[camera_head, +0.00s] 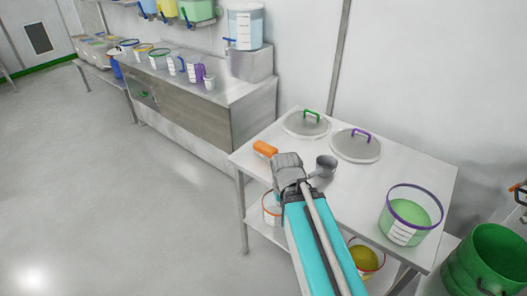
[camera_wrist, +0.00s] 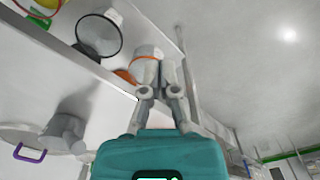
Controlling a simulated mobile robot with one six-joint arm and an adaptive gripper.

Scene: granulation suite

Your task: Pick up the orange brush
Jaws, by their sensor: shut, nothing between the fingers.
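The orange brush (camera_head: 264,148) lies on the steel table (camera_head: 342,207), near its left edge in the head view. My gripper (camera_head: 287,159) is just right of the brush in that view, apart from it or slightly overlapping its right end. The fingers are together and empty; they also show in the wrist view (camera_wrist: 163,76). In the wrist view an orange patch (camera_wrist: 125,75) shows left of the fingers; I cannot tell whether it is the brush or part of a bucket on the lower shelf. My arm hides part of the table.
A grey scoop or cup (camera_head: 326,165) stands close right of my gripper. Two lids with green (camera_head: 304,124) and purple (camera_head: 356,146) handles lie behind. A purple-rimmed bucket (camera_head: 408,214) stands at the table's right. Buckets sit on the shelf below. The floor at left is clear.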

